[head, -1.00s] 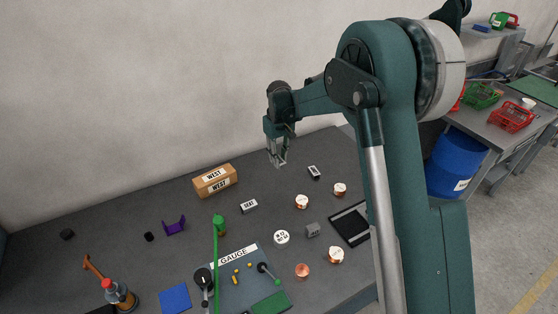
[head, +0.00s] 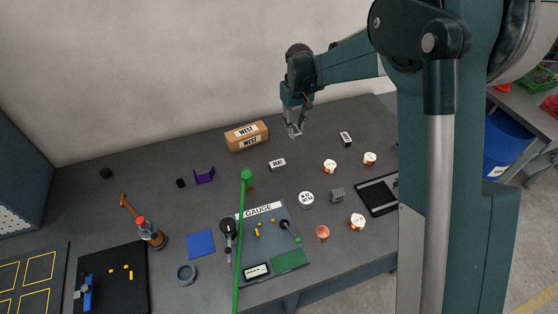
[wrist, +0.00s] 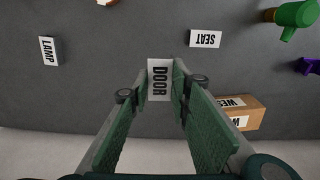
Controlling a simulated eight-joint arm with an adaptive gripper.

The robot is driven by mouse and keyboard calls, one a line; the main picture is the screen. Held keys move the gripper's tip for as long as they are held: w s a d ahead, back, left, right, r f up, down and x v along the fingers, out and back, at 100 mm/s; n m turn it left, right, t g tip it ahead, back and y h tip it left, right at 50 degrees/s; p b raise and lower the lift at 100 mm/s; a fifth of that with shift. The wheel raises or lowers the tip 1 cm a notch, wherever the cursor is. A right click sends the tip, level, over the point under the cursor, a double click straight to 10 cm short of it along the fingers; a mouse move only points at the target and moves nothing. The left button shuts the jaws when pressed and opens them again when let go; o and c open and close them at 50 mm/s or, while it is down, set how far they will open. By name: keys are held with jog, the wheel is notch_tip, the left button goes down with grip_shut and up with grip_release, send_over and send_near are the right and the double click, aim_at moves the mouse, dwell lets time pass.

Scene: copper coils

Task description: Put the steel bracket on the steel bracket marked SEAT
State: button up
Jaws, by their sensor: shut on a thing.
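My gripper (head: 294,131) is in the air above the back of the table. In the wrist view its fingers (wrist: 160,88) are shut on a steel bracket marked DOOR (wrist: 159,80), whose white label faces the camera. The steel bracket marked SEAT (head: 277,165) lies on the table, below and slightly left of my gripper in the head view. It also shows in the wrist view (wrist: 205,38), apart from the held bracket, up and to the right. Another block marked LAMP (head: 346,139) lies to the right, and at the left in the wrist view (wrist: 48,50).
A cardboard box marked WEST (head: 247,137) stands left of my gripper. Copper coils (head: 330,166) and a black tray (head: 379,196) are at the right.

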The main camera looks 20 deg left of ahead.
jog(key=r, duration=0.1)
send_over(278, 163)
jog(key=shift+a+r+p, duration=0.1)
jog(key=shift+r+p, duration=0.05)
jog(key=shift+p, duration=0.2)
jog(key=shift+f, duration=3.1)
jog(key=shift+f, duration=1.9)
jog(key=shift+f+b, duration=0.15)
jog(key=shift+b, duration=0.15)
jog(key=o, duration=0.9)
